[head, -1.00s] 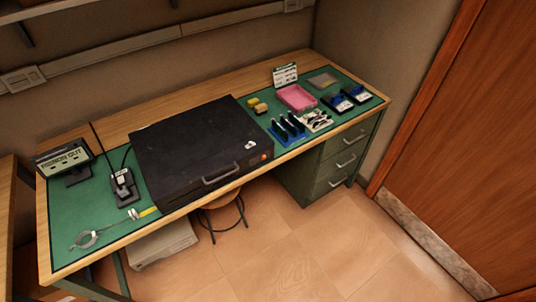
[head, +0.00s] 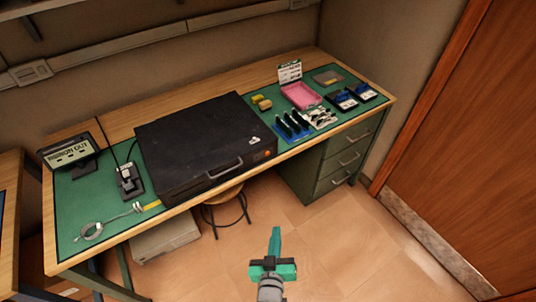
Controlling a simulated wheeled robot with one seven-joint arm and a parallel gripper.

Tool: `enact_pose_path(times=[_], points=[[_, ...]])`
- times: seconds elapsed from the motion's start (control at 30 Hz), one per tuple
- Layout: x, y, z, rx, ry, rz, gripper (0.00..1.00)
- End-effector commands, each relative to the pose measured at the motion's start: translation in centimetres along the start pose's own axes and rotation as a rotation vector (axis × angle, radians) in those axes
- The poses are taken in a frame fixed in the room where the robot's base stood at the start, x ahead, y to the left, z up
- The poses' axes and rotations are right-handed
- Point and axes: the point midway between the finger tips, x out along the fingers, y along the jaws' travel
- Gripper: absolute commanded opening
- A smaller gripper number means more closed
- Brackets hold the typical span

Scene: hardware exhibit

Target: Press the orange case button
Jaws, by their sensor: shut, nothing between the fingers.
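A closed black case (head: 195,140) with a grey handle lies on the green mat of the workbench. The small orange button (head: 267,154) is on the case's front face, near its right end, right of the handle. My gripper (head: 275,230), teal with a dark middle, is at the lower middle of the head view. It is shut and empty, in front of the bench over the floor, apart from the case. Nothing hides the button.
Left of the case are a black device (head: 130,180), a sign (head: 68,152) and a coiled cable (head: 92,230). Right of it are dark-handled tools (head: 291,125) and a pink tray (head: 300,95). A stool (head: 225,212) stands under the bench. The floor in front is clear.

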Motion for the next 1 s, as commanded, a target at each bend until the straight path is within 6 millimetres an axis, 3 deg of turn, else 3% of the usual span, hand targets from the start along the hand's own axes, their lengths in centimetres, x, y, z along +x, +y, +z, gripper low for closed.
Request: enact_pose_path(times=[0.03, 0.2, 0.4, 0.6, 1.0], points=[[2.1, 0.4, -1.1, -0.018, 0.004, 0.008, 0.00], [7.9, 1.8, -4.0, -0.081, -0.013, 0.030, 0.00], [12.9, 3.5, -7.6, -0.140, -0.033, 0.052, 0.00], [15.0, 4.4, -9.4, -0.169, -0.046, 0.063, 0.00], [15.3, 4.7, -9.6, -0.172, -0.049, 0.066, 0.00]])
